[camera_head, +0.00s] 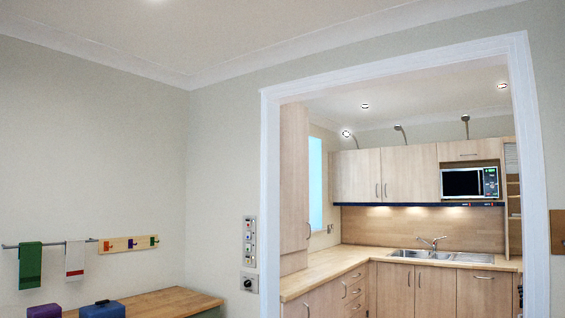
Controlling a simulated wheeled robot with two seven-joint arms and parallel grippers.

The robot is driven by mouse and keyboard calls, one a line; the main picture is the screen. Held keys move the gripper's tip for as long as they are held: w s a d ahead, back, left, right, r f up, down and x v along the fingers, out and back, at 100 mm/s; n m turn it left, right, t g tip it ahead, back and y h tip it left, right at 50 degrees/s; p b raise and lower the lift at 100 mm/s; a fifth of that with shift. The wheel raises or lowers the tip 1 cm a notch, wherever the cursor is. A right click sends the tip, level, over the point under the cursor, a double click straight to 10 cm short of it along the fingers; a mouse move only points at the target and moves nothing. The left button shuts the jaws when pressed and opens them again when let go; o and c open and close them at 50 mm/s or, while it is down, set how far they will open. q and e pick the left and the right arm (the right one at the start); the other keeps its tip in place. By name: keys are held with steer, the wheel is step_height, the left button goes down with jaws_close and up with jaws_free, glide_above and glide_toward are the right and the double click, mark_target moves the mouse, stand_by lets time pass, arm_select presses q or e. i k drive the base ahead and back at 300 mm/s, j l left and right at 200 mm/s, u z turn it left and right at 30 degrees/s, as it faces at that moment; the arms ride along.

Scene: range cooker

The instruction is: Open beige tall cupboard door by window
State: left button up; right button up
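The beige tall cupboard (294,180) stands just inside the white-framed opening, on its left side, next to the window (315,184). Its door looks shut, and a slim vertical handle (309,230) shows low on its right edge. The left part of the cupboard is hidden by the door frame. Neither of my grippers is in view.
A white door frame (270,200) borders the opening to the kitchen. Inside, a wooden worktop (330,267) runs along the left and back, with a sink (420,254). A wooden table (165,303) stands at the lower left on the near side.

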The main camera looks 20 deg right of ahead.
mark_target(295, 226)
steer(key=i+l+z, duration=0.4)
steer(key=i+z, duration=0.15)
steer(key=i, duration=0.15)
steer(key=i+z, duration=0.45)
steer(key=i, duration=2.9)
steer(key=i+z, duration=0.1)
steer(key=i, duration=1.2)
steer(key=i+j, duration=0.15)
steer(key=i, duration=1.2)
